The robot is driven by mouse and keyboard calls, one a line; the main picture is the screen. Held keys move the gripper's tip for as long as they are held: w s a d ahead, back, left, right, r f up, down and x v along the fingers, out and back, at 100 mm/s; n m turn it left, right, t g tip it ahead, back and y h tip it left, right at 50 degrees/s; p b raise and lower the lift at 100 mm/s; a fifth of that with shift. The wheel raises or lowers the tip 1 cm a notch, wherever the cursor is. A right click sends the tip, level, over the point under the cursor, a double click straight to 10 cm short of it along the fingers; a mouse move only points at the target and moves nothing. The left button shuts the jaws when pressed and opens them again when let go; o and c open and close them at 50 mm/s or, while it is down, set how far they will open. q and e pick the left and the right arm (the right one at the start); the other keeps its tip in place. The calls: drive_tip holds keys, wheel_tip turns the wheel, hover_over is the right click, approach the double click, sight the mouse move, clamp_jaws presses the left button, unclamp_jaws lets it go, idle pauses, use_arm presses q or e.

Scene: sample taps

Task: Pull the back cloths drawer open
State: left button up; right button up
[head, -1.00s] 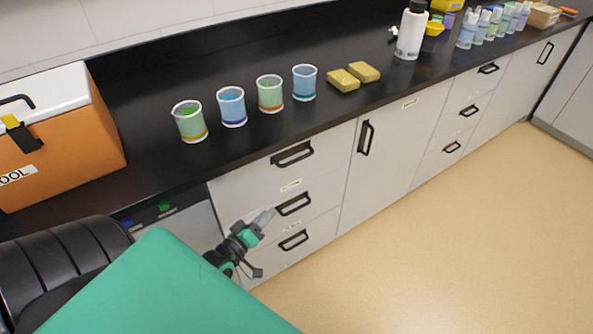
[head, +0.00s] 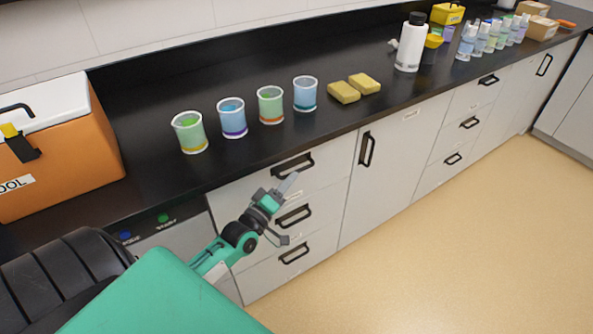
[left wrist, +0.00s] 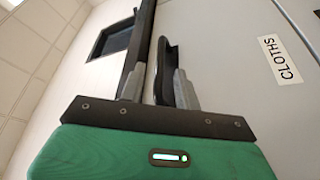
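The cloths drawer is the top drawer front under the worktop, with a black bar handle (head: 293,164); it looks shut. Its CLOTHS label (left wrist: 280,58) reads clearly in the left wrist view. My left gripper (head: 286,186) is just in front of and below that handle in the head view. In the left wrist view its two grey fingers (left wrist: 158,88) stand apart, with the black handle (left wrist: 166,62) showing between or just beyond them. I cannot tell whether they touch it. My right gripper is not in view.
Two more drawers with handles (head: 293,215) lie below, and a cupboard door (head: 385,165) is to the right. Several beakers (head: 270,105), two yellow sponges (head: 344,92) and a white bottle (head: 410,45) stand on the black worktop. An orange cooler (head: 75,160) is left. The floor in front is clear.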

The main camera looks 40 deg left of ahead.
sight(297, 170)
use_arm(q)
drive_tip(key=shift+x, duration=2.15)
clamp_jaws()
